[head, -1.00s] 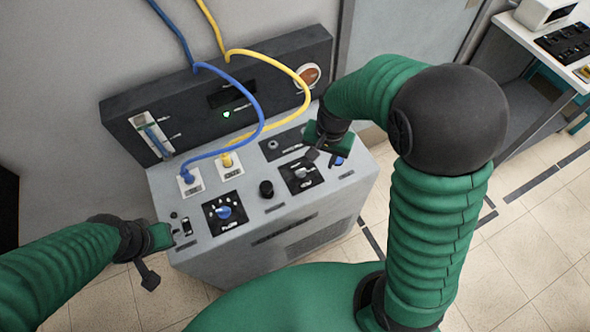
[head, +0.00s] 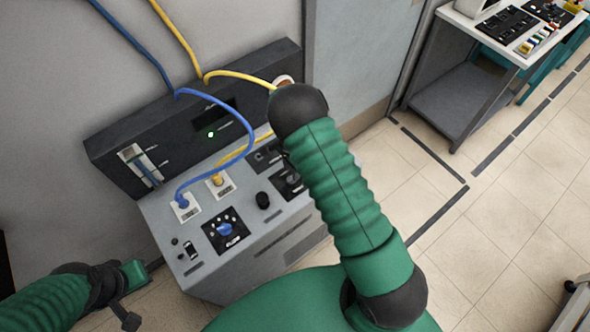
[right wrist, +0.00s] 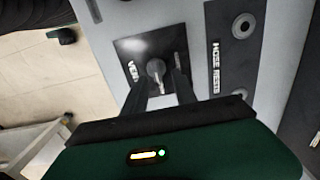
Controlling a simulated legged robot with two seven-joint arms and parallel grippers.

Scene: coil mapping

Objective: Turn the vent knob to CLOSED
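The vent knob (right wrist: 155,69) is a grey knob on a black plate (right wrist: 127,48) with a partly covered white label, in the right wrist view. My right gripper (right wrist: 160,84) is open, with its two dark fingers on either side of the knob; I cannot tell whether they touch it. In the head view the vent plate (head: 291,184) is partly covered by my right arm, which hides most of the right gripper. My left gripper (head: 130,293) is at the lower left, apart from the console (head: 215,275); its finger opening is unclear.
A hose rest plate (right wrist: 233,50) lies beside the vent plate. A side table (head: 480,45) stands at the upper right; open floor lies between.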

